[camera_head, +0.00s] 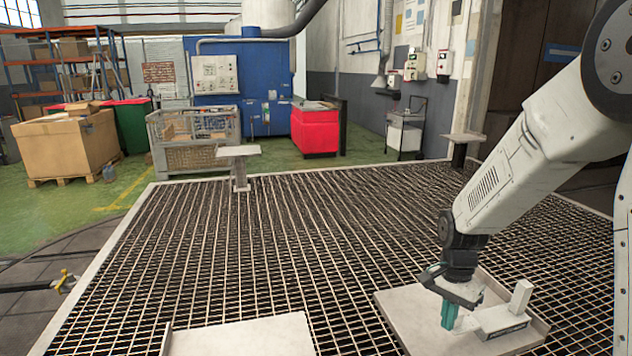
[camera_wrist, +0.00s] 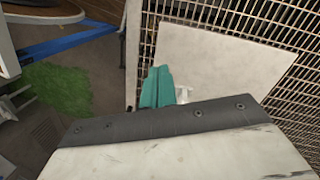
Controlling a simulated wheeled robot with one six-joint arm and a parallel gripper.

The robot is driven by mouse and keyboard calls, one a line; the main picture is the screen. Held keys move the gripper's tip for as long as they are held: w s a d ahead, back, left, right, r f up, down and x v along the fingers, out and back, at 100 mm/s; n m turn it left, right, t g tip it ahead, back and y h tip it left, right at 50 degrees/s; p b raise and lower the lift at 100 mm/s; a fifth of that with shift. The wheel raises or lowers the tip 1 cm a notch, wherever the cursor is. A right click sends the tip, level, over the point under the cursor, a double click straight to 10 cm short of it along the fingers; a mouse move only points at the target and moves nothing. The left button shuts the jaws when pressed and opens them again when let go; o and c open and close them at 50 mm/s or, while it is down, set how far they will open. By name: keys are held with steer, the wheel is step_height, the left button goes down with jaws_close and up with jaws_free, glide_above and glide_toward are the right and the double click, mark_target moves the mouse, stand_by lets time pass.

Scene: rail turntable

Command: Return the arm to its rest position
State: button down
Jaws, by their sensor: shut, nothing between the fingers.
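My arm reaches down from the upper right in the head view. My gripper (camera_head: 448,316), with teal fingers, points down over a pale plate (camera_head: 407,308) at the lower right. The fingers are shut with nothing between them. Beside them on the plate is a pale fixture (camera_head: 497,320) with an upright block (camera_head: 522,296). I cannot tell whether the fingertips touch the plate. In the wrist view the teal fingers (camera_wrist: 157,88) show together at the middle, with a pale plate (camera_wrist: 225,55) beyond.
A metal grating (camera_head: 270,250) fills the middle. A second pale plate (camera_head: 240,338) lies at the front. Small pale stands (camera_head: 238,152) rise at the grating's far edge. A crate (camera_head: 190,155), a cardboard box (camera_head: 65,145) and a red bin (camera_head: 315,128) stand beyond. Space above the grating is clear.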

steer(key=s+a+r+n+t, duration=0.1)
steer(key=s+r+n, duration=0.4)
steer(key=s+r, duration=0.5)
steer(key=s+a+r+n+t, duration=0.2)
steer(key=s+r+n, duration=0.4)
steer(key=s+r, duration=0.4)
steer(key=s, duration=0.5)
steer(key=shift+a+r, duration=0.15)
